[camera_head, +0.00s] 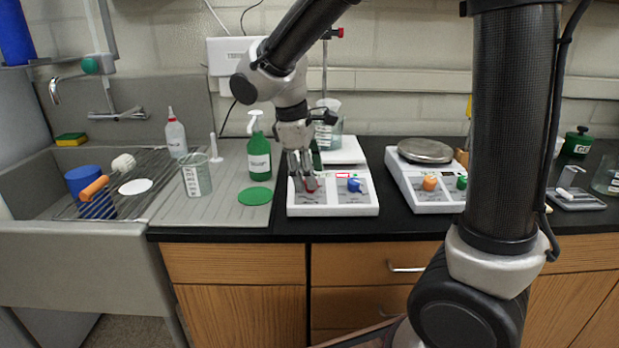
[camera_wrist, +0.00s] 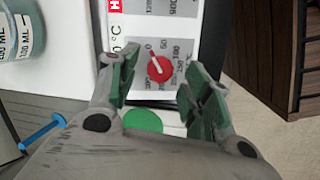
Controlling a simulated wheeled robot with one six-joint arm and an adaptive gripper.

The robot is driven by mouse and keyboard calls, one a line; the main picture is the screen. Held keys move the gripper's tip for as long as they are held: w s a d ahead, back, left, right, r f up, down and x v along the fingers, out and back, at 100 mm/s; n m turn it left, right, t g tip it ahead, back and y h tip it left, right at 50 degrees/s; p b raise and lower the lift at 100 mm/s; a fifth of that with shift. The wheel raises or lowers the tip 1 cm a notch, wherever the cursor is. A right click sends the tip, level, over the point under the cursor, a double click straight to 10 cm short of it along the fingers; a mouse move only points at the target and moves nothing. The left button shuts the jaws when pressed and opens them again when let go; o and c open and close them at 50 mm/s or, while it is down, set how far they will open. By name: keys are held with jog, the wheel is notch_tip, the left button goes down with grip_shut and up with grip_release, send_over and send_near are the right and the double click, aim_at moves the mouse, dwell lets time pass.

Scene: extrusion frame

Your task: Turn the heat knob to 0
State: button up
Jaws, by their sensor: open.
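The red heat knob (camera_wrist: 159,69) is on the light front panel of a hotplate stirrer (camera_head: 335,203). Its white pointer line points up and slightly left in the wrist view, close to the 0 mark (camera_wrist: 149,47). Marks 50 and 100 lie to the right of it. In the head view the red knob (camera_head: 311,186) is partly covered by my gripper (camera_head: 303,181). My gripper (camera_wrist: 160,72) is open, with one green-padded finger on each side of the knob. I see gaps between the fingers and the knob. A blue knob (camera_head: 355,185) sits to the right on the same panel.
A second stirrer (camera_head: 434,199) with orange and green knobs stands to the right. A green wash bottle (camera_head: 259,158), a green disc (camera_head: 255,196) and a beaker (camera_head: 196,180) stand to the left by the sink. A glass vessel (camera_head: 328,135) is behind my gripper.

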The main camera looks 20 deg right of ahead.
jog(key=w+v, duration=0.1)
jog(key=v, duration=0.9)
jog(key=shift+s, duration=0.45)
jog(key=shift+f, duration=0.1)
jog(key=s+d+f+m+t+y, duration=0.2)
jog(key=s+d+m, duration=0.9)
jog(key=s+d, duration=0.7)
jog(key=shift+f+t+y, duration=0.4)
jog(key=shift+f+t, duration=0.15)
jog(key=shift+t, duration=0.15)
jog(key=shift+a, duration=0.1)
jog(key=shift+c, duration=0.2)
